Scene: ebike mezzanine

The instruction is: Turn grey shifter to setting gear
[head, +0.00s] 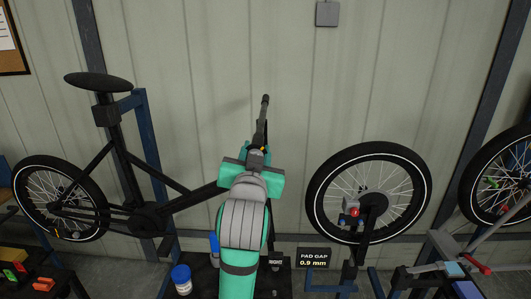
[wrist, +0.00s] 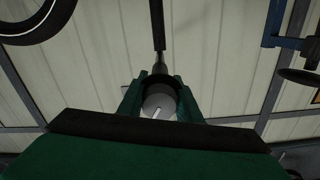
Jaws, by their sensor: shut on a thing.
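My gripper (head: 257,150) reaches up the middle of the head view, at the near end of the bike's dark handlebar (head: 264,115). In the wrist view its two green fingers (wrist: 160,100) stand on either side of a round grey shifter (wrist: 161,103) and are shut on it. A short pale line shows on the shifter's face, slanting up and right. In the head view my arm and gripper hide most of the shifter; only small grey and orange bits show by the fingertips. No setting marks can be read.
The black bike frame (head: 116,160) stands on a blue stand at left. A wheel (head: 368,193) is mounted at right, above a "PAD GAP 0.9 mm" sign (head: 314,257). A blue-lidded jar (head: 182,280) stands on the dark bench. The wall lies behind the handlebar.

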